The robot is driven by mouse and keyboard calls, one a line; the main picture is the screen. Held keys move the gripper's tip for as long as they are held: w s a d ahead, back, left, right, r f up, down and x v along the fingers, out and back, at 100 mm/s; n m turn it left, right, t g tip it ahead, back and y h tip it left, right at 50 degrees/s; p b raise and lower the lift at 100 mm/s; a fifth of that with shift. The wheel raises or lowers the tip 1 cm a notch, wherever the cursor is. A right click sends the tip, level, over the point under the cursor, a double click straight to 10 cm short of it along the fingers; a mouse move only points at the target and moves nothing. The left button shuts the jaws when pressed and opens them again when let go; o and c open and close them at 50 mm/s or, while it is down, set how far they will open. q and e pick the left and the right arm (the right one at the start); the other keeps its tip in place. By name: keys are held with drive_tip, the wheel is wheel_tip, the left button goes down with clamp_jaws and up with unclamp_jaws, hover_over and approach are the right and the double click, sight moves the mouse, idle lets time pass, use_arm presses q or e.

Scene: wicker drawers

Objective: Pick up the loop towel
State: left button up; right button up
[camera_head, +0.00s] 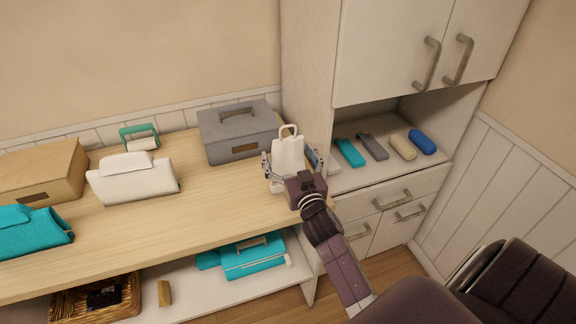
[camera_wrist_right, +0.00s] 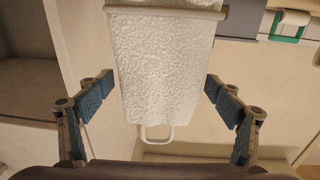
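A white towel with a loop on top (camera_head: 288,154) stands upright near the right end of the wooden counter. In the right wrist view the textured white towel (camera_wrist_right: 160,65) fills the middle, its loop pointing down in that picture. My right gripper (camera_head: 292,168) reaches it from the front. In the wrist view its blue-padded fingers (camera_wrist_right: 160,95) are spread on both sides of the towel, with a visible gap on each side. The right gripper is open and holds nothing. The towel's lower part is partly hidden behind my gripper in the head view. My left gripper is not in view.
A grey lidded box (camera_head: 228,146) stands left of the towel. A white bag-like item (camera_head: 132,184), a green-handled item (camera_head: 139,137) and a tan box (camera_head: 45,170) are farther left. A white cabinet (camera_head: 310,70) rises close behind and right. The counter's middle (camera_head: 210,195) is clear.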

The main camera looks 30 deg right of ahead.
drive_tip(key=c, duration=0.7)
drive_tip(key=shift+r, duration=0.1)
drive_tip(key=shift+c, duration=0.2)
